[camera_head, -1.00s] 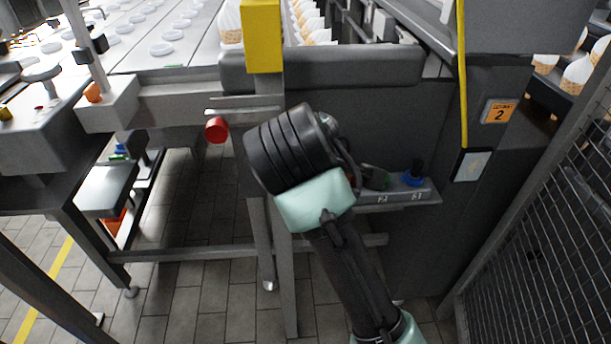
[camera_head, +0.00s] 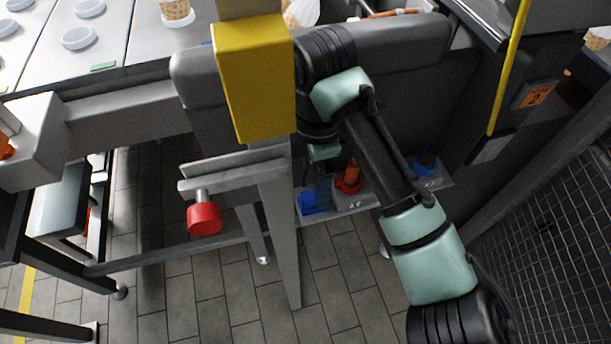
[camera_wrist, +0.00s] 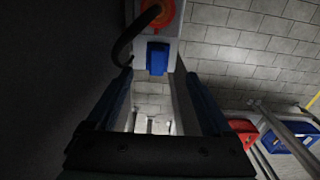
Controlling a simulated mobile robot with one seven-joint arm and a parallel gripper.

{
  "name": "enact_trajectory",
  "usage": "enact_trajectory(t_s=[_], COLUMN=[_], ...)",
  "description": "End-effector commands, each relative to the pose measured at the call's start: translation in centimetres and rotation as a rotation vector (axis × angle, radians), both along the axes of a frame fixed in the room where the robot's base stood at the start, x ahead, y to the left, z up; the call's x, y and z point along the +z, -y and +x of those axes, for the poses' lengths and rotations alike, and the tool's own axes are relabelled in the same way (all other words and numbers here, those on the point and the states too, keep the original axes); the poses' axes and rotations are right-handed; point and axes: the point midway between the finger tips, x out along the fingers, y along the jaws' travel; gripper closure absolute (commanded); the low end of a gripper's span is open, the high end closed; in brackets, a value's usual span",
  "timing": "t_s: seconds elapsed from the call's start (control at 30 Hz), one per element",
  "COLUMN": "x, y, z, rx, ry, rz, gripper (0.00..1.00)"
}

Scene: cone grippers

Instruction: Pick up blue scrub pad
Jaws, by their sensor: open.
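A bright blue block, which looks like the blue scrub pad (camera_head: 308,203), sits at the left end of a narrow grey shelf (camera_head: 351,201) low on the dark machine wall. In the wrist view the blue pad (camera_wrist: 157,58) is ahead, between the lines of the two fingers. My gripper (camera_head: 323,190) reaches down beside the pad in the head view and partly covers it. In the wrist view my gripper (camera_wrist: 155,80) is open, its dark blue fingers apart with nothing held. I cannot tell whether a fingertip touches the pad.
An orange-handled tool in a red holder (camera_head: 349,180) stands beside the pad, and another blue item (camera_head: 425,163) is further right. A yellow post (camera_head: 255,80), a red knob (camera_head: 204,218) and a grey frame stand left. A mesh fence (camera_head: 545,240) is at right.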

Motion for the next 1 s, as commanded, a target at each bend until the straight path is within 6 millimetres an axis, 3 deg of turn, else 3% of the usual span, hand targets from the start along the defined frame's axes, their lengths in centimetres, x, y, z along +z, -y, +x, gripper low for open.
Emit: enact_trajectory(t_s=[0.37,0.6,0.87,1.0], x=[-3.6,-7.1,-7.4,-7.4], y=[-0.2,-0.3,-0.3,-0.3], z=[0.2,0.4,0.4,0.4], rx=[0.0,-0.002,-0.001,0.0], ry=[-0.001,-0.001,0.0,0.0], rz=[0.0,0.001,0.0,0.0], gripper=[0.15,0.15,0.15,0.38])
